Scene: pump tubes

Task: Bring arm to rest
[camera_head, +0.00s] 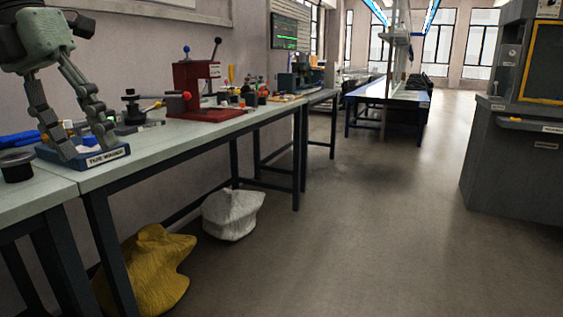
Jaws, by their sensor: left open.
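My left gripper (86,152) hangs down from the upper left, grey-green, with its two fingers spread apart and nothing visible between them. Its fingertips show in front of a blue labelled tray (118,156) on the workbench; I cannot tell whether they touch it. Small coloured items lie in or behind the tray, partly hidden by the fingers. My right gripper is not in view.
The pale workbench (180,136) runs along the left wall. It carries a black round container (16,167), a red press (197,92) and several small tools. Yellow (152,268) and white (233,213) sacks lie below. A grey machine (510,160) stands right. The middle floor is clear.

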